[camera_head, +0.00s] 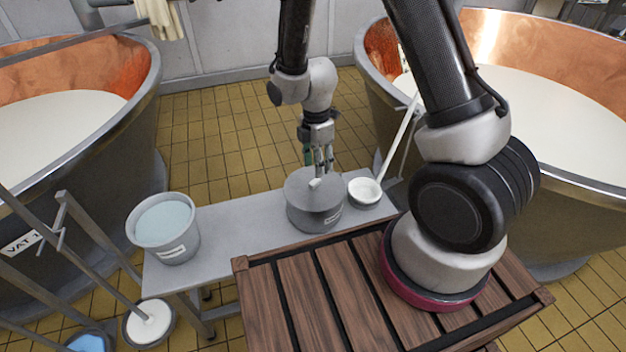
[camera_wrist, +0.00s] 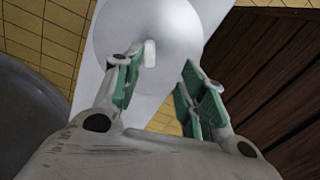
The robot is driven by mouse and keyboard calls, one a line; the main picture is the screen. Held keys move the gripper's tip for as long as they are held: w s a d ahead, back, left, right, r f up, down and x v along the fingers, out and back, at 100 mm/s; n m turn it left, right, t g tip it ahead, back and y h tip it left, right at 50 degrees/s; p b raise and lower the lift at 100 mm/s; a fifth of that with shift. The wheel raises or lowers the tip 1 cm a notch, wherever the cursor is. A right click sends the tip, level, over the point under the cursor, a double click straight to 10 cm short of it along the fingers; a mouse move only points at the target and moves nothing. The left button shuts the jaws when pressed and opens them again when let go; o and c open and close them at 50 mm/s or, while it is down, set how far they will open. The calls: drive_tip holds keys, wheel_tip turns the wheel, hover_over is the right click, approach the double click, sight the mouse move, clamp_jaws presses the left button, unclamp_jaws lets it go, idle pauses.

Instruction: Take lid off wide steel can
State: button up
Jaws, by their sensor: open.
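The wide steel can (camera_head: 312,214) stands upright on a grey bench, with a label low on its front. Its round grey lid (camera_head: 302,187) sits on top and has a small white knob (camera_head: 315,183). In the wrist view the lid (camera_wrist: 135,22) fills the top middle, and the knob (camera_wrist: 150,53) shows close to the left finger. My gripper (camera_head: 320,163) is above the far side of the lid, pointing down. In the wrist view my gripper (camera_wrist: 158,82) has its green-padded fingers apart, with nothing held between them. Whether a finger touches the knob I cannot tell.
On the bench (camera_head: 235,228), an open pail (camera_head: 165,225) of pale liquid stands at the left, and a white long-handled ladle (camera_head: 365,191) rests right of the can. Large copper vats (camera_head: 75,130) flank the bench; the right vat (camera_head: 560,110) is partly behind my arm.

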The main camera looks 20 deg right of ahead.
sight(314, 182)
drive_tip(key=shift+w+a+n+t, duration=0.2)
drive_tip(key=shift+w+n, duration=0.15)
drive_tip(key=shift+n, duration=0.25)
drive_tip(key=shift+w+a+n+t, duration=0.1)
drive_tip(key=shift+w+n+t, duration=0.1)
drive_tip(key=shift+w+n, duration=0.3)
drive_tip(key=shift+s+f+n, duration=0.1)
drive_tip(key=shift+f+n, duration=0.05)
drive_tip(key=shift+n, duration=0.25)
drive_tip(key=f, duration=0.7)
drive_tip(key=shift+s+a+f, duration=0.2)
drive_tip(key=shift+s+f, duration=0.05)
drive_tip(key=shift+s, duration=0.15)
clamp_jaws()
